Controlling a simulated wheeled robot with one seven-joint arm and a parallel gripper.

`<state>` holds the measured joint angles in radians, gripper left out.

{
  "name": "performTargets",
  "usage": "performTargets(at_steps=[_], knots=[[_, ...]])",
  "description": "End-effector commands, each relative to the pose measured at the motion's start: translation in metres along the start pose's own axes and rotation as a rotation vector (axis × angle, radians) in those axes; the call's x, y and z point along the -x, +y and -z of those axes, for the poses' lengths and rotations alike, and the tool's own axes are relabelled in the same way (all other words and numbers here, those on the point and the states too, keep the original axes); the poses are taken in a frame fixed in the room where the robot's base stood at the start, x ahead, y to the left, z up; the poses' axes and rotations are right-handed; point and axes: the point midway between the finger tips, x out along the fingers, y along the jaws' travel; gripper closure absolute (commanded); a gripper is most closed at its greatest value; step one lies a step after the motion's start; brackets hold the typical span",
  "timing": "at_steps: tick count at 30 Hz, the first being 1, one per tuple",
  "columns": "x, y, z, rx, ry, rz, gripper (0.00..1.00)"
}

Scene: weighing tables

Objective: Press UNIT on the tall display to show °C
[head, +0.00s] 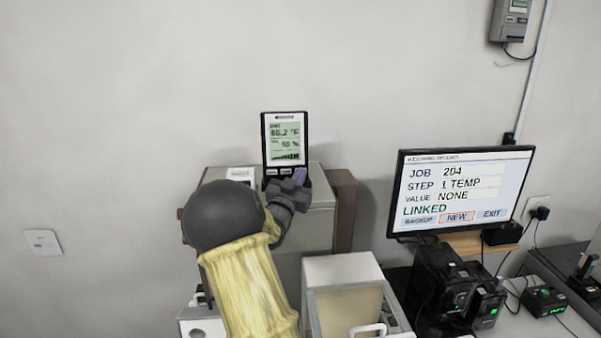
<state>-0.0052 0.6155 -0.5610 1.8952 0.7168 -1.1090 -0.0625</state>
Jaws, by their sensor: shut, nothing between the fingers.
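The tall display (285,138) is a dark upright unit with a pale green screen. It stands on a light box-shaped cabinet near the wall. Its upper line reads about 66.2 with a unit that looks like °F, though the text is small; a lower line shows about 55 %. Light buttons (286,171) sit below the screen, their labels too small to read. My gripper (298,180) is shut and empty, just in front of the display's lower right edge. I cannot tell whether it touches a button. My gripper and wrist hide the display's base.
A monitor (460,190) at the right reads JOB 204, STEP 1 TEMP, VALUE NONE, LINKED. A brown block (343,210) stands right of the cabinet (318,222). A white-topped case (342,268) and black devices (455,285) stand in front. The wall at left is clear except a switch plate (43,242).

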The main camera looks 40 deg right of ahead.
Motion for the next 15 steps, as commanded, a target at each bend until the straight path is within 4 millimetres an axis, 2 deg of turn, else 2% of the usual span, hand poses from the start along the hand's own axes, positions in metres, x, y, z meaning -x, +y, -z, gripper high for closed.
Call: performTargets(at_steps=[15], knots=[[-0.0047,-0.0023,-0.0015,-0.002,0.003,0.0,1.0]])
